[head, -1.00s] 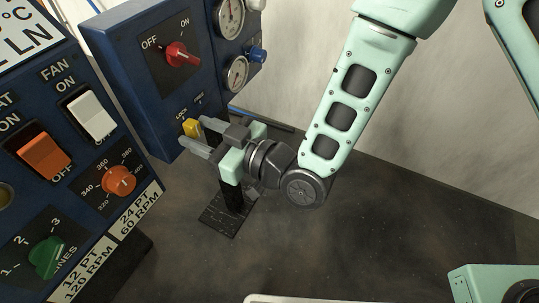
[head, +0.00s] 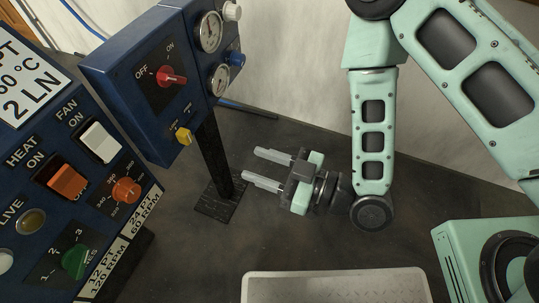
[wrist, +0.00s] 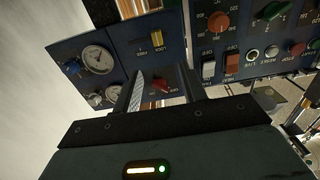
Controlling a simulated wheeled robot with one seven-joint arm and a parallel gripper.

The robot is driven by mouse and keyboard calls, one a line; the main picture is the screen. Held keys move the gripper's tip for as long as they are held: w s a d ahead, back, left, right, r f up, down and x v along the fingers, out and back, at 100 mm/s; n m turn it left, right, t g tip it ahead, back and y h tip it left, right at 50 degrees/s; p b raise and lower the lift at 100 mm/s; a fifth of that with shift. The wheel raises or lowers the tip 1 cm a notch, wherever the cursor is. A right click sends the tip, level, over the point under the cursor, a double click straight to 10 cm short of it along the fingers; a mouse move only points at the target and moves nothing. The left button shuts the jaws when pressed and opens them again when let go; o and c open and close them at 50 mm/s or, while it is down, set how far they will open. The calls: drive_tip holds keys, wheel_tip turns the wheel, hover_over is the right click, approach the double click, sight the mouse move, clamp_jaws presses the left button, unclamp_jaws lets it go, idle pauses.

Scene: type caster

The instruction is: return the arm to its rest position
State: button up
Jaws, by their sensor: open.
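My gripper (head: 262,169) is open and empty in the head view. Its two grey fingers point left, above the dark bench, to the right of the black post under the blue box. My mint-green arm (head: 372,135) bends down to it from the upper right. In the wrist view my gripper's fingers (wrist: 166,92) reach up toward the blue panels, with nothing seen between them.
A blue box (head: 140,85) with a red OFF/ON knob (head: 170,78), a yellow lock lever (head: 183,136) and gauges stands on a black post (head: 213,160). A larger blue switch panel (head: 92,185) is at left. A pale tray (head: 335,274) lies in front.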

drive_tip(key=shift+s+d, duration=0.3)
drive_tip(key=shift+d, duration=0.3)
drive_tip(key=w+d+r+g+h, duration=0.3)
drive_tip(key=w+d+r+h, duration=0.15)
drive_tip(key=h, duration=0.55)
drive_tip(key=s+d+r+m+g+h+p, duration=0.2)
drive_tip(key=s+d+r+m+g+h, duration=0.3)
drive_tip(key=s+d+r, duration=0.6)
wheel_tip(320, 180, up, 29)
drive_tip(key=w+a+m+t+h+p, duration=0.1)
drive_tip(key=p, duration=2.7)
drive_tip(key=shift+a+r+p, duration=0.15)
drive_tip(key=shift+r+p, duration=0.05)
drive_tip(key=shift+p, duration=0.15)
drive_tip(key=shift+w, duration=0.1)
